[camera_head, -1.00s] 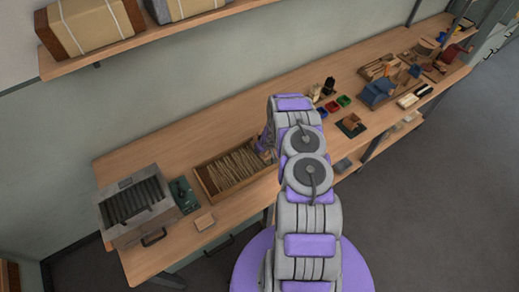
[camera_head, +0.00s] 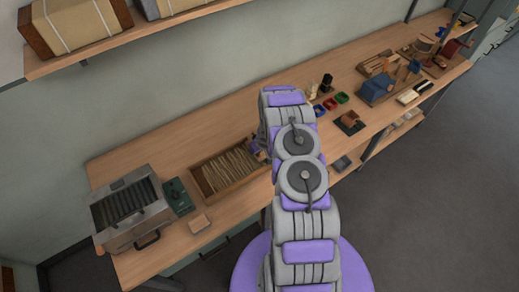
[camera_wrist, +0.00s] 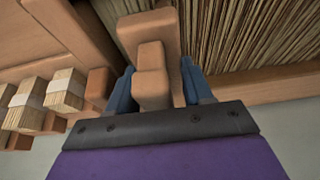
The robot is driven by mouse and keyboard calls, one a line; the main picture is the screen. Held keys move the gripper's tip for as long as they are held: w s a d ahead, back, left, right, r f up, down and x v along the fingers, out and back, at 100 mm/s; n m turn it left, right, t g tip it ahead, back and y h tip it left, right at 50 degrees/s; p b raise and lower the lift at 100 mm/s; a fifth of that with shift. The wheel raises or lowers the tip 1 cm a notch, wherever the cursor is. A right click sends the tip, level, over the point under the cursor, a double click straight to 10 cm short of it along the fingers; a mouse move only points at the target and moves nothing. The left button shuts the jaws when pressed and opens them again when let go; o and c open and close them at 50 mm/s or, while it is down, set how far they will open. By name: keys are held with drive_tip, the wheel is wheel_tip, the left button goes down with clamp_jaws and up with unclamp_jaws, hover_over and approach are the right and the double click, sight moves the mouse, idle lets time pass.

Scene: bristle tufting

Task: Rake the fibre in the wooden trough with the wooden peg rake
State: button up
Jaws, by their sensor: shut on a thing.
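The wooden trough (camera_head: 239,190) stands on the bench left of my arm, filled with pale straw-like fibre (camera_head: 228,170). In the wrist view the fibre (camera_wrist: 245,35) lies in long strands at the upper right, beside a wooden trough wall (camera_wrist: 270,84). My gripper (camera_wrist: 157,88) has its blue fingers on both sides of a wooden piece, which looks like the handle of the peg rake (camera_wrist: 151,58). The rake's crosspiece lies at the fibre's left edge; its pegs are hidden. In the head view my gripper (camera_head: 259,150) is at the trough's right end, mostly hidden by my arm.
Banded bundles (camera_wrist: 65,91) sit on wooden blocks at the wrist view's left. Coloured bins (camera_head: 331,103) and tools lie farther right.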

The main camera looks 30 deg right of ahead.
drive_tip(key=a+b, duration=0.2)
drive_tip(key=a, duration=0.1)
drive_tip(key=a+b, duration=0.6)
drive_tip(key=shift+w+f, duration=0.2)
drive_tip(key=shift+f, duration=0.05)
drive_tip(key=shift+a+f+b, duration=0.1)
drive_tip(key=shift+a+b, duration=0.3)
drive_tip(key=shift+b, duration=0.3)
drive_tip(key=a+b, duration=0.2)
drive_tip(key=a, duration=0.3)
drive_tip(key=a+b, duration=0.2)
drive_tip(key=a, duration=0.4)
drive_tip(key=a+b, duration=0.1)
drive_tip(key=a, duration=0.5)
drive_tip(key=shift+s+a+r+b, duration=0.1)
drive_tip(key=shift+a+r+b, duration=0.1)
drive_tip(key=shift+r+b, duration=0.15)
drive_tip(key=shift+a, duration=0.15)
